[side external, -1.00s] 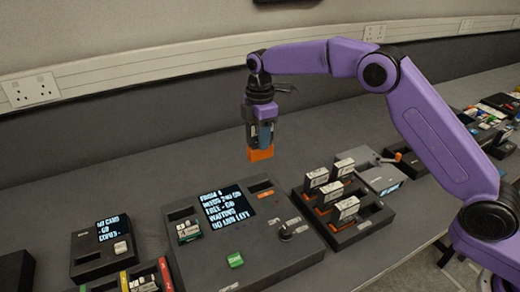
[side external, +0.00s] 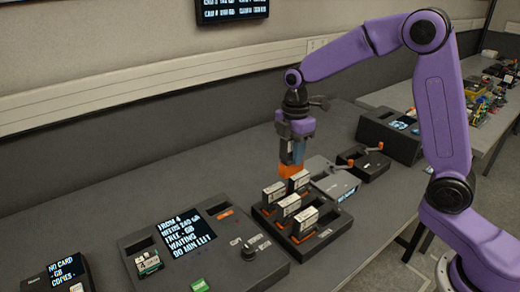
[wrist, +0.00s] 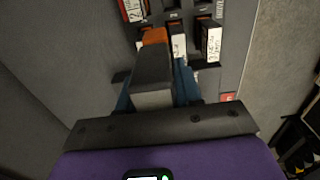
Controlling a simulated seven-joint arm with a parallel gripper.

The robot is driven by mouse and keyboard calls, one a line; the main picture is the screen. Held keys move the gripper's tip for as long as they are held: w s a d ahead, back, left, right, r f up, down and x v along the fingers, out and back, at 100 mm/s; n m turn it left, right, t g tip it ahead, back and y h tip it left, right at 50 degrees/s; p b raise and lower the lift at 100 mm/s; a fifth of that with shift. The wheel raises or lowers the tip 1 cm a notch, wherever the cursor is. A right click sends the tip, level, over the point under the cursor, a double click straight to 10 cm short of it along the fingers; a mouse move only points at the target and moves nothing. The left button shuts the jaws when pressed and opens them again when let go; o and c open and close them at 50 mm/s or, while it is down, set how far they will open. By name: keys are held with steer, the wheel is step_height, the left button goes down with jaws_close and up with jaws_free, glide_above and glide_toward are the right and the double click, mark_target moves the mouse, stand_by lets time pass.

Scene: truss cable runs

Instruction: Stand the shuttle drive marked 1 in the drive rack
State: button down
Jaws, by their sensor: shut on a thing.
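My gripper (side external: 292,153) is shut on a dark shuttle drive (wrist: 153,72) with an orange end (side external: 289,170). In the wrist view the blue fingers lie on either side of it, and the orange end (wrist: 155,36) points away from my wrist. No number on it can be read, so I cannot tell if it is the one marked 1. It hangs at the far left side of the drive rack (side external: 322,238); whether it touches the rack is unclear. Several white-labelled drives (side external: 305,222) stand in the rack, and labels also show in the wrist view (wrist: 212,42).
A console (side external: 140,242) with a lit screen and a dark knob stands left of the rack. A grey device (side external: 335,184) with an orange-tipped lever sits just behind and right of the rack. More dark boxes (side external: 388,135) lie further right. The table behind the console is clear.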

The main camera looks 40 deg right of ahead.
steer(key=s+d+f, duration=0.1)
steer(key=s+d, duration=0.6)
steer(key=s, duration=0.3)
step_height(320, 180, down, 12)
steer(key=shift+w, duration=0.15)
stand_by(0.3)
steer(key=shift+f, duration=2.25)
stand_by(2.9)
steer(key=shift+c, duration=1.8)
jaws_free()
